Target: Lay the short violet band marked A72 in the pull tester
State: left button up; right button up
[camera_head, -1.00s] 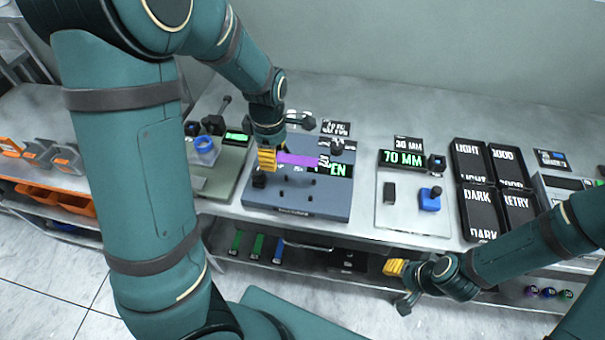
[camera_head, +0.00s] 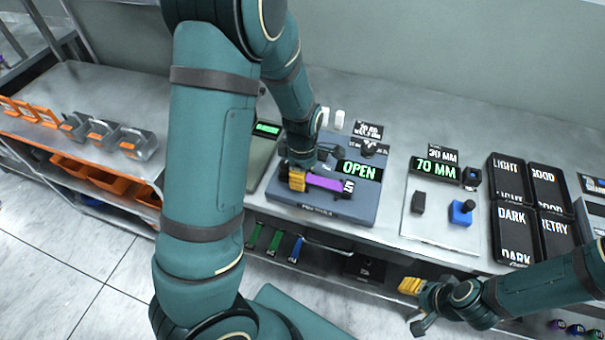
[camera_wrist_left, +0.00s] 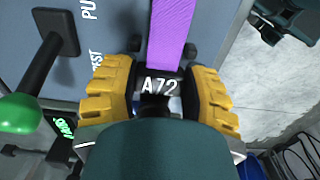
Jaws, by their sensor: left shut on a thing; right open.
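The short violet band (camera_head: 325,183) has black end pieces; the one in the left wrist view (camera_wrist_left: 160,86) reads A72. My left gripper (camera_head: 297,180) is shut on that end, its yellow fingers on both sides of it (camera_wrist_left: 160,95). The band stretches right across the front part of the grey-blue pull tester (camera_head: 345,208). I cannot tell whether it touches the tester. The tester's display (camera_head: 360,172) reads OPEN. My left arm hides part of the tester's back left. My right gripper (camera_head: 410,286) is open and empty, in front of the bench.
A lever with a green knob (camera_wrist_left: 22,112) shows in the left wrist view. Right of the tester is a plate with a 70 MM display (camera_head: 437,170) and a blue block (camera_head: 462,213). Dark labelled trays (camera_head: 514,232) stand farther right. Orange bins (camera_head: 110,182) are at the left.

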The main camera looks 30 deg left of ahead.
pick_arm(q)
jog(key=shift+f+b, duration=0.3)
jog(key=shift+f, duration=0.25)
jog(key=o, duration=1.1)
jog(key=shift+o, duration=0.2)
jog(key=shift+r, duration=0.35)
notch_tip(320, 180, up, 12)
jog(key=p, duration=0.4)
jog(key=shift+r, duration=0.25)
